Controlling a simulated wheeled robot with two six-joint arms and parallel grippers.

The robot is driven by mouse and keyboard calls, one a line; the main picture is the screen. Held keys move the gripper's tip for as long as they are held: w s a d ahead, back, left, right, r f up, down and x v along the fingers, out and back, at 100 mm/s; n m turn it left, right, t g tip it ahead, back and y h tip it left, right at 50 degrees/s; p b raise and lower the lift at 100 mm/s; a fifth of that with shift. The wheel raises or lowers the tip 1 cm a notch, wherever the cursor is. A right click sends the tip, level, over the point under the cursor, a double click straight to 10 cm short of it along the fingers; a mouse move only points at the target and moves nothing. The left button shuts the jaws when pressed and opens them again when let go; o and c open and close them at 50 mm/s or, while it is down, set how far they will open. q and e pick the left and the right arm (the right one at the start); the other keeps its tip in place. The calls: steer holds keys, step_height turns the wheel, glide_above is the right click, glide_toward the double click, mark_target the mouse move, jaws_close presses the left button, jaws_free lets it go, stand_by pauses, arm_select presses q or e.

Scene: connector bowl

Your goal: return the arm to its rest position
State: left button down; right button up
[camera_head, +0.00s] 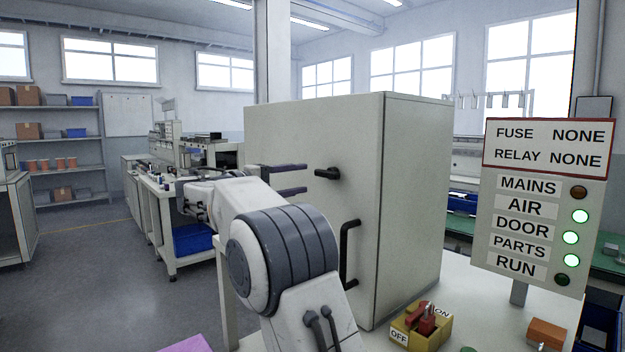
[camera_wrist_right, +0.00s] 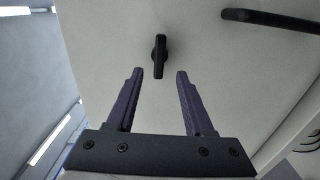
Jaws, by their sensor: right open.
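My right gripper (camera_head: 288,180) is raised in front of a closed light-grey cabinet (camera_head: 408,190) and points toward its door. Its two purple fingers are open and empty. In the right wrist view the gripper (camera_wrist_right: 160,88) shows a gap between the fingers, with a black turn handle (camera_wrist_right: 160,54) on the door beyond them. The handle (camera_head: 328,174) looks apart from the fingertips in the head view. My right arm rises from the bottom centre and hides part of the cabinet's lower left. My left gripper is not in view.
A black pull handle (camera_head: 348,252) is on the door below. A yellow ON/OFF switch box (camera_head: 421,328) stands on the bench at front right. A sign panel (camera_head: 540,205) on a post stands right, with AIR, DOOR and PARTS lit green. Open floor (camera_head: 90,265) lies left.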

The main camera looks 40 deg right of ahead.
steer(key=shift+s+a, duration=0.15)
steer(key=shift+a, duration=1.1)
steer(key=s+a+f+n+t+y, duration=0.1)
steer(key=s+a+f+n+y, duration=0.3)
steer(key=a+f, duration=0.5)
steer(key=s+a+f+n+t+y, duration=0.2)
steer(key=s+a+f+y, duration=0.2)
steer(key=a+f+y, duration=0.35)
steer(key=s+a+f+g+y, duration=0.1)
steer(key=s+a+f+y, duration=0.1)
steer(key=s+a+f, duration=0.55)
steer(key=s+a+f+g+y, duration=0.2)
steer(key=s+a+f+y, duration=0.15)
steer(key=s, duration=0.65)
steer(key=s+a+f+g+y, duration=0.1)
steer(key=s+a+f+y, duration=0.1)
steer(key=s+a+f, duration=0.55)
step_height(320, 180, up, 18)
steer(key=s+d+p, duration=0.2)
steer(key=p, duration=1.4)
steer(key=shift+d+f, duration=0.2)
steer(key=shift+d, duration=0.1)
